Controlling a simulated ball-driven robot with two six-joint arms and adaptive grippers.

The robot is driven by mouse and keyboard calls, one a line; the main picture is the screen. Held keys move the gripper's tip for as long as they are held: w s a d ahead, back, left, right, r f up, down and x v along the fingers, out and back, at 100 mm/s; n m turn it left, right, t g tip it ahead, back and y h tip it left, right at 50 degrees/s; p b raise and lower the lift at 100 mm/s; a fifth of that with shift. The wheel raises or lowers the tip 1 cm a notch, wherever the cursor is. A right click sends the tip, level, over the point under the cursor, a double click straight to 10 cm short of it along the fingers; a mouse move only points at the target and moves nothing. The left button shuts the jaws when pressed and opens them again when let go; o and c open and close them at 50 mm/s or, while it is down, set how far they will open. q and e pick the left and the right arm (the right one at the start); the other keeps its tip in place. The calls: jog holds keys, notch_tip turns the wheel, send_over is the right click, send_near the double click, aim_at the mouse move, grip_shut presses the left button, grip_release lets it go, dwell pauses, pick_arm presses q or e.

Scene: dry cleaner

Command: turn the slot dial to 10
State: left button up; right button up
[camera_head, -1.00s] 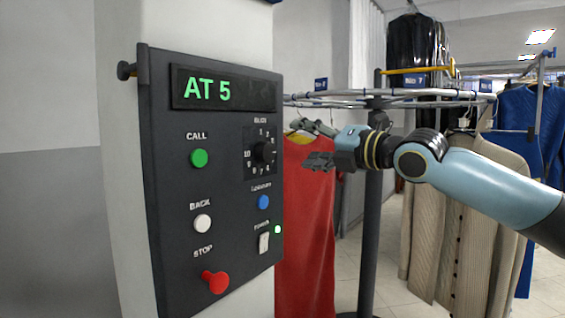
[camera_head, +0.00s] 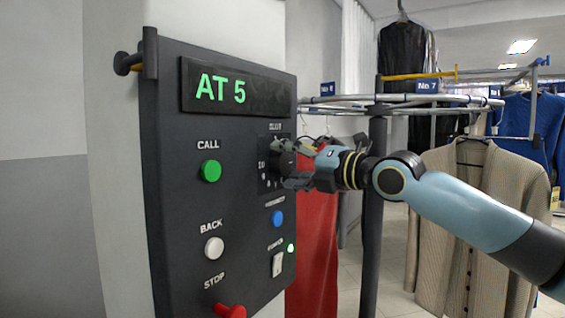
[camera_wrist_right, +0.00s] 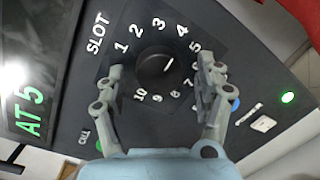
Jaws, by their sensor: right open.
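The black slot dial (camera_wrist_right: 152,72) sits on the dark control panel (camera_head: 190,270), ringed by white numbers under the word SLOT. Its white pointer line aims toward the 5. My right gripper (camera_head: 292,166) is open at the dial, its fingers on either side of the knob in the right wrist view, with gaps between them and it. The fingers cover some numbers beyond the 5. In the head view the gripper hides most of the dial. The display (camera_head: 236,88) reads AT 5 in green. My left gripper is not in view.
The panel also carries a green CALL button (camera_head: 210,171), a white BACK button (camera_head: 213,248), a red STOP knob (camera_head: 230,311), a blue button (camera_head: 277,218) and a white switch (camera_head: 278,265). A garment rail (camera_head: 400,109) with hanging clothes stands to the right.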

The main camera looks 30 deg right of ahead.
jog(key=shift+s, duration=0.1)
jog(key=shift+c, duration=0.5)
jog(key=c, duration=1.1)
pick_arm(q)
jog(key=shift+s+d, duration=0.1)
pick_arm(e)
jog(key=shift+o, duration=0.2)
